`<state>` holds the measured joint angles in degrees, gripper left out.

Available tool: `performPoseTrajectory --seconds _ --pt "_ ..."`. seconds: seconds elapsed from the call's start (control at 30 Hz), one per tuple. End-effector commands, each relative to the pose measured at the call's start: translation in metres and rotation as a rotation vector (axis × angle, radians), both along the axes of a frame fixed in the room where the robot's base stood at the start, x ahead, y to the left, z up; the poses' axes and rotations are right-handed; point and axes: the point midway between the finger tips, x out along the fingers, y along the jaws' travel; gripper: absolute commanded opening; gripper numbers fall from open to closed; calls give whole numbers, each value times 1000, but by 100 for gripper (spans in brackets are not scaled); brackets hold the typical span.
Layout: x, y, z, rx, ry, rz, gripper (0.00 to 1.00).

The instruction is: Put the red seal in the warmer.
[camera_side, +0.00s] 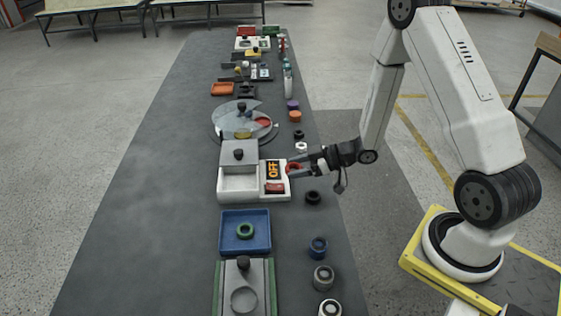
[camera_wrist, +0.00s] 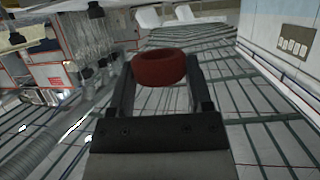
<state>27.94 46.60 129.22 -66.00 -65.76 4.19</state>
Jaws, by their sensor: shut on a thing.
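My gripper (camera_side: 297,170) is shut on the red seal (camera_side: 293,169), a thick red ring, also seen between the two fingers in the wrist view (camera_wrist: 160,68). The fingers reach in roughly level from the right, just right of the warmer's panel. The warmer (camera_side: 238,190) is a white box with a grey lid (camera_side: 232,146) bearing a black knob. The lid sits toward the back, and the white front part looks uncovered. I cannot tell how deep it is. The panel on its right reads OFF (camera_side: 272,170) in orange, above a red switch (camera_side: 274,188).
A blue tray (camera_side: 229,245) with a green ring (camera_side: 245,230) stands in front of the warmer. A clear round cover (camera_side: 227,122) is behind it. Several rings, including a black one (camera_side: 314,198), line the right side. The table's left side (camera_side: 140,210) is clear.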

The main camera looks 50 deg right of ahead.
Motion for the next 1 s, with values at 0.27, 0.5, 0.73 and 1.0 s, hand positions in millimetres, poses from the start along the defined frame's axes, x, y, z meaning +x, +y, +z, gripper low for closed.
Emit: performPoseTrajectory --seconds 0.27,0.5,0.73,1.0 --pt "-42 -5 -18 1 1 166 9" --pt "-75 -5 -26 0 0 286 9" --pt "-89 -5 -28 0 -1 334 9" --pt "-90 -4 -29 0 0 339 9"
